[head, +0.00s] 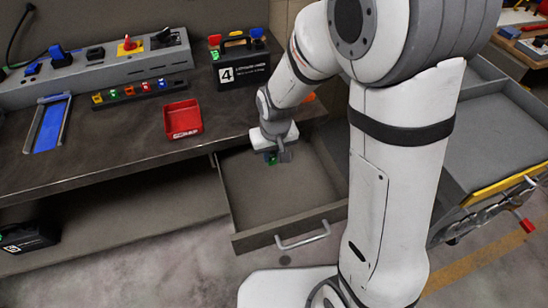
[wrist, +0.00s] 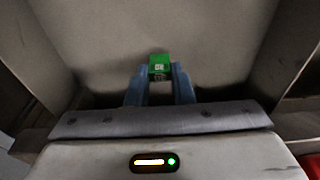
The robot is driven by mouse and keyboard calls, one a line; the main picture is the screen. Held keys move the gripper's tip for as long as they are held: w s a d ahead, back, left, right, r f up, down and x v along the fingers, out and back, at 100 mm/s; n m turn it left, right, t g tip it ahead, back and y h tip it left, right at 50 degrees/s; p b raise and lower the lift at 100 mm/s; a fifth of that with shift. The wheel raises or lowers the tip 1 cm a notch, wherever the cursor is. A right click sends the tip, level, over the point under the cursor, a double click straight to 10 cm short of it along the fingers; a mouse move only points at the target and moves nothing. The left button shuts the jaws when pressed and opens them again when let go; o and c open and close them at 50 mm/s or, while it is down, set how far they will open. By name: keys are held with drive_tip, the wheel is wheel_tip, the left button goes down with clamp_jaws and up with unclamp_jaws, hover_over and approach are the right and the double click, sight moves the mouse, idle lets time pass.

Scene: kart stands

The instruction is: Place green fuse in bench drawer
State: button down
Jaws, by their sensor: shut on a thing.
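The green fuse (wrist: 159,66) is between the two blue-grey fingers of my gripper (wrist: 160,84) in the wrist view. My gripper is shut on it. In the head view my gripper (head: 272,157) points down over the back part of the open bench drawer (head: 290,229), with a bit of the green fuse (head: 271,159) showing at its tips. The drawer is pulled out and its floor looks empty. In the wrist view the drawer floor (wrist: 100,40) lies beyond the fuse. I cannot tell whether the fuse touches the floor.
A red bin (head: 182,119) sits on the bench (head: 120,147). A grey cart (head: 500,135) stands at the right.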

drive_tip(key=shift+f, duration=1.1)
drive_tip(key=shift+f+b, duration=0.25)
drive_tip(key=shift+b, duration=0.05)
drive_tip(key=c, duration=1.3)
unclamp_jaws()
drive_tip(key=shift+r, duration=0.1)
